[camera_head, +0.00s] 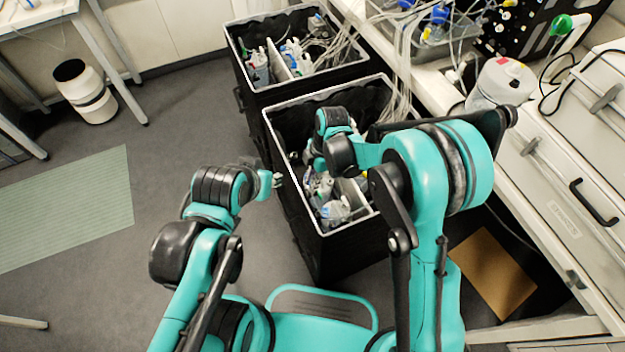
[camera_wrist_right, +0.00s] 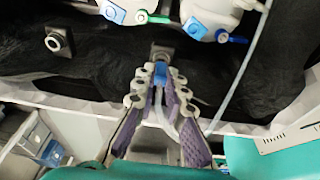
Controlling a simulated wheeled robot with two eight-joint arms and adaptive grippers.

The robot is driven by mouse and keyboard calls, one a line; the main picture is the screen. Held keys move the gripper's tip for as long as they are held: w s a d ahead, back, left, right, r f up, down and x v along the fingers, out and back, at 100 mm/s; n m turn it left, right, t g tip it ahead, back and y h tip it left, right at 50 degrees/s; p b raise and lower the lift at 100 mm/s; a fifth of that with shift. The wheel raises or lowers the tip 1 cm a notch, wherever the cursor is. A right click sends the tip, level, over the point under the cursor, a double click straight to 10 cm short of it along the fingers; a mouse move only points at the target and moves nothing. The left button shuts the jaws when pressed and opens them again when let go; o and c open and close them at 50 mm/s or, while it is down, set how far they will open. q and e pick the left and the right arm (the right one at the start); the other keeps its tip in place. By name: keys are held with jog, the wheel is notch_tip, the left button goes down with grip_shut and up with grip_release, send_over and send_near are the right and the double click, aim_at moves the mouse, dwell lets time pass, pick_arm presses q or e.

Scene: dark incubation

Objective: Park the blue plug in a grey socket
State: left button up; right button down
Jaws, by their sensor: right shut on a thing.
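The blue plug (camera_wrist_right: 160,75) is between the fingertips of my right gripper (camera_wrist_right: 157,84) in the right wrist view, with a pale tube running back from it. A grey socket (camera_wrist_right: 162,52) on the black wall lies straight beyond the plug's tip. The two look close or touching; I cannot tell whether the plug is inside it. A second grey socket (camera_wrist_right: 58,41) sits to the left and looks empty. In the head view my right arm reaches into the near black crate (camera_head: 300,213), and its fingers are hidden. My left gripper (camera_head: 277,180) is outside the crate's left side; its jaws are too small to read.
Bottles with green and blue connectors (camera_wrist_right: 154,18) hang close above the socket in the wrist view. A second crate (camera_head: 243,62) with bottles and tubes stands behind. A bench with drawers (camera_head: 570,190) bounds the right. The floor at left is open.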

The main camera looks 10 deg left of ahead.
jog(key=shift+f+b, duration=0.3)
jog(key=shift+f, duration=0.1)
jog(key=c, duration=1.5)
grip_release()
jog(key=r, duration=0.4)
jog(key=w+d+r, duration=0.1)
jog(key=r, duration=0.3)
jog(key=d+r, duration=0.1)
jog(key=r, duration=0.2)
jog(key=shift+w+r, duration=0.15)
jog(key=shift+r, duration=0.25)
